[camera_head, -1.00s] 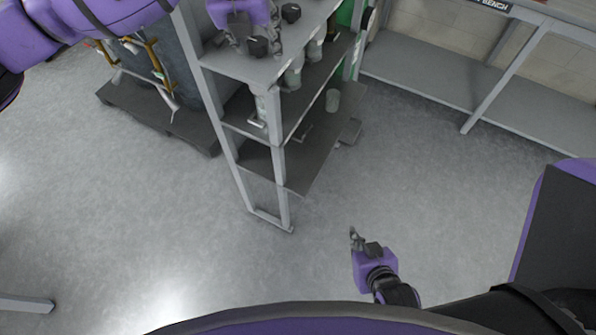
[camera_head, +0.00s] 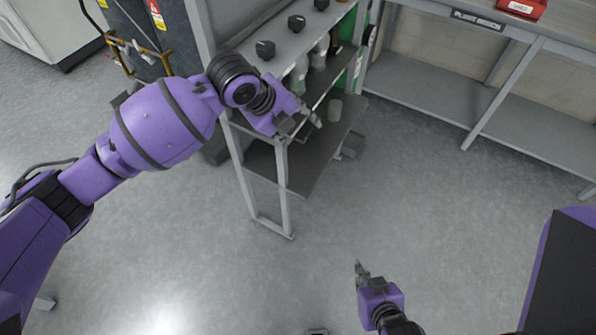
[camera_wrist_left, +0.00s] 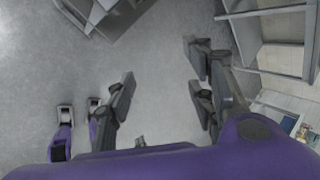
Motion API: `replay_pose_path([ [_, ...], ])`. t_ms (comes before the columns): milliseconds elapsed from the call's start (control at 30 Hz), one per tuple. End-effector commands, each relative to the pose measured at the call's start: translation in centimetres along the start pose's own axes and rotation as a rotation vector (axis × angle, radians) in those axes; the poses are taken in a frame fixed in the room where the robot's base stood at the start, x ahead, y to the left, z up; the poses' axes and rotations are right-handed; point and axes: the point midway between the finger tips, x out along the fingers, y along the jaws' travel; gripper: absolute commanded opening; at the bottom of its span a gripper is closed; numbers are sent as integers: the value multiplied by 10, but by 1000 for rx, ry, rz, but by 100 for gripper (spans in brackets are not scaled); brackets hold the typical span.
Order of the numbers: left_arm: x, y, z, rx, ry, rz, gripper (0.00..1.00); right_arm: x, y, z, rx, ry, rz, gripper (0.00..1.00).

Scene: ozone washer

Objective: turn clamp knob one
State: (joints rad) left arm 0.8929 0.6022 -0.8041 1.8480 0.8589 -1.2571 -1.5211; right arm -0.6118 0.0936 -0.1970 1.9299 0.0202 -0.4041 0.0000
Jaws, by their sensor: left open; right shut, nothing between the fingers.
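Several dark knobs stand in a row on the grey shelf unit's top: a near knob (camera_head: 265,50), a middle knob (camera_head: 296,23) and a far knob (camera_head: 321,4). I cannot tell which is knob one. My left gripper (camera_head: 308,124) is in front of the shelf unit, lower in the picture than the knobs and apart from them. It is open and empty; its spread fingers show in the left wrist view (camera_wrist_left: 162,95), with floor between them. No knob shows in that view. My right gripper (camera_head: 360,268) is shut and empty, low over the open floor.
The shelf unit (camera_head: 262,222) has lower boards holding a clear beaker (camera_head: 335,108) and bottles. A dark cabinet with warning labels (camera_head: 157,14) stands behind at left. A long grey bench (camera_head: 430,92) runs along the right wall with a red box (camera_head: 522,8). The floor in front is clear.

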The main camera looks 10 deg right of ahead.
Motion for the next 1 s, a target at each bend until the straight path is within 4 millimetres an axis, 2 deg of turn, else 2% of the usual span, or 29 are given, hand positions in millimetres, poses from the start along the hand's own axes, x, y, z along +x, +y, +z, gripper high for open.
replay_pose_path([
  [33,10,8,-7,-56,13,-16,49,0,0,2,0,-3,0,0],
  [200,31,23,-22,-253,33,-81,49,0,0,5,0,-8,0,0],
  [500,58,54,-39,-586,52,-175,49,0,0,10,1,-16,0,0],
  [700,64,65,-43,-695,53,-205,49,1,0,11,1,-19,0,0],
  [1000,65,67,-43,-718,53,-211,49,1,0,11,1,-19,0,0],
])
